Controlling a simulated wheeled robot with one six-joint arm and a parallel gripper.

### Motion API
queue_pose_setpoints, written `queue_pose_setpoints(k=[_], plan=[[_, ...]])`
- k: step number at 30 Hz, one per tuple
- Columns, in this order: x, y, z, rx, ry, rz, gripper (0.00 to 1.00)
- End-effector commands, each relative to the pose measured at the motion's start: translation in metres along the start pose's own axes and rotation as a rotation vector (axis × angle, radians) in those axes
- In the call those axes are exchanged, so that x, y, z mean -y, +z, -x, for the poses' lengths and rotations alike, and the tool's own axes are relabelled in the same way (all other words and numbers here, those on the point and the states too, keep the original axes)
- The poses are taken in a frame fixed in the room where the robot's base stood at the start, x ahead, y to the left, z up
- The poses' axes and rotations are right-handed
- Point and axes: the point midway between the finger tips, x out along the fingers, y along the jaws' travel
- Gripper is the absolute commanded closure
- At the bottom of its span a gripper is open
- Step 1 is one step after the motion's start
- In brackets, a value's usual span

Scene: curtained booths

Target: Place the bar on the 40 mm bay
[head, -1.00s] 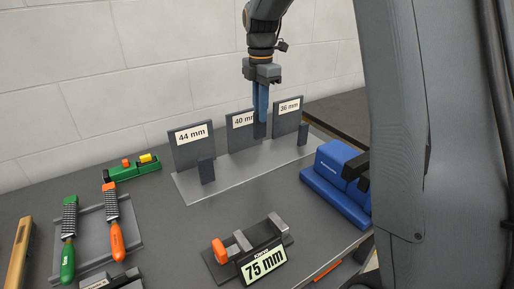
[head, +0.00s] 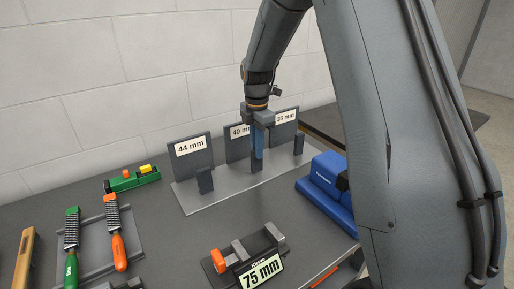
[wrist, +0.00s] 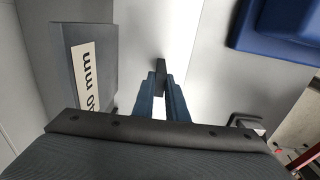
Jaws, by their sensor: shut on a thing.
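My gripper (head: 257,155) points down in front of the 40 mm bay, whose upright panel (head: 237,146) carries a "40 mm" label partly covered by my fingers. In the wrist view my two blue fingers (wrist: 161,92) are shut on a small dark grey bar (wrist: 161,70), which stands out past their tips. In the head view the bar is mostly hidden by the fingers. I cannot tell whether it touches the light grey base plate (head: 228,197). The "40 mm" panel also shows at the left in the wrist view (wrist: 75,62).
Dark blocks stand before the 44 mm panel (head: 190,160) and the 36 mm panel (head: 284,128), flanking my gripper. A blue machine (head: 325,195) stands to the right. A gauge marked 75 mm (head: 260,272) and files (head: 115,235) lie nearer.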

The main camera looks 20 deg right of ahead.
Motion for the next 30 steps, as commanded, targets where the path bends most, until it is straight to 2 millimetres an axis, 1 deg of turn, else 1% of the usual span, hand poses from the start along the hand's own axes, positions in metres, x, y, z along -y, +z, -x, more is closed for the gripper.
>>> queue_pose_setpoints(k=[3, 4, 7, 16, 20, 23, 30], plan=[[0.000, 0.000, -0.002, 0.000, 0.000, 0.000, 1.00], [0.000, 0.000, -0.003, 0.000, -0.001, 0.000, 0.86], [0.000, 0.000, -0.002, 0.000, 0.000, 0.000, 0.69], [0.000, 0.000, -0.001, 0.000, 0.000, 0.000, 0.69], [-0.001, 0.000, 0.006, 0.001, 0.002, 0.000, 0.69], [-0.002, 0.000, 0.021, 0.001, 0.004, 0.000, 0.69], [-0.002, 0.000, 0.070, 0.002, 0.005, 0.000, 0.69]])
